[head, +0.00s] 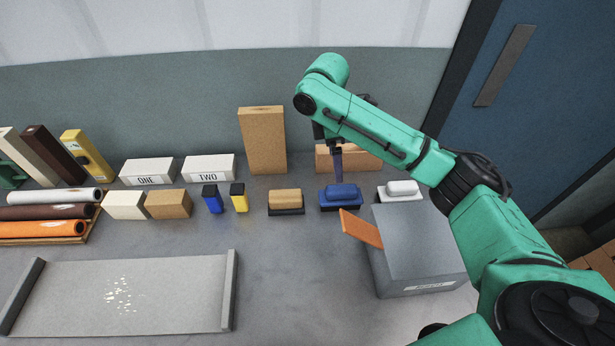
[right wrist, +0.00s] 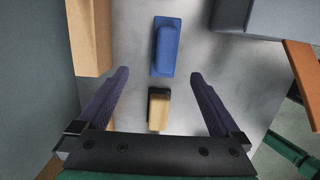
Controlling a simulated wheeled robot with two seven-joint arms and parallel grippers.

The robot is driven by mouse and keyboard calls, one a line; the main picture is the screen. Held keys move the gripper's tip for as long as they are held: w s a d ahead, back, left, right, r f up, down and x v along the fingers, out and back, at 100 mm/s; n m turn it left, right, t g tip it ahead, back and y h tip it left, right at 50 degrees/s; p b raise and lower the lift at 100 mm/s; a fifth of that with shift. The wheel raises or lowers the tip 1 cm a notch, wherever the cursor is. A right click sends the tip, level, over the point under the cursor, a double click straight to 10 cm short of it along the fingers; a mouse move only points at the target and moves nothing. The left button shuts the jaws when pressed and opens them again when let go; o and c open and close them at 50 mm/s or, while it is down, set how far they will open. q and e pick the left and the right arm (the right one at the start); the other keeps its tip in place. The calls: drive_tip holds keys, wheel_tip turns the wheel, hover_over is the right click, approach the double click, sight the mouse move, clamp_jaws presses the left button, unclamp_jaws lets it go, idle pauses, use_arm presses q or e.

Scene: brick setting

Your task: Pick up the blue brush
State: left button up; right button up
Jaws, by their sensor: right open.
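The blue brush (head: 341,194) sits on the grey table between a tan brush (head: 285,198) and a white brush (head: 401,189). My right gripper (head: 338,178) points down above the back of the blue brush in the head view. In the right wrist view its two fingers (right wrist: 159,76) are spread wide and empty. There the blue brush (right wrist: 166,46) lies beyond the fingertips, and the tan brush (right wrist: 158,108) shows between the fingers. Whether the fingers touch anything I cannot tell, but they look apart from the brush. My left gripper is not in view.
A grey box (head: 420,250) with an orange flap (head: 361,228) stands close in front of the blue brush. A cardboard block (head: 362,160) lies behind it and a tall one (head: 262,140) stands farther left. A grey tray (head: 170,290) lies at front left.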

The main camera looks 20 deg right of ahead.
sight(343, 197)
drive_tip(key=f, duration=0.1)
drive_tip(key=s+d+f+b, duration=0.1)
drive_tip(key=f, duration=0.1)
drive_tip(key=shift+s+d+f, duration=0.15)
drive_tip(key=shift+f, duration=0.1)
drive_tip(key=f, duration=0.1)
drive_tip(key=s+d+f, duration=0.1)
drive_tip(key=f, duration=0.1)
drive_tip(key=shift+s+d, duration=0.2)
drive_tip(key=shift+s, duration=0.05)
drive_tip(key=f, duration=0.2)
drive_tip(key=f+p, duration=0.1)
drive_tip(key=f, duration=0.1)
drive_tip(key=w+f, duration=0.1)
drive_tip(key=f, duration=0.2)
drive_tip(key=shift+s+f, duration=0.1)
drive_tip(key=shift+c, duration=0.9)
drive_tip(key=c, duration=1.4)
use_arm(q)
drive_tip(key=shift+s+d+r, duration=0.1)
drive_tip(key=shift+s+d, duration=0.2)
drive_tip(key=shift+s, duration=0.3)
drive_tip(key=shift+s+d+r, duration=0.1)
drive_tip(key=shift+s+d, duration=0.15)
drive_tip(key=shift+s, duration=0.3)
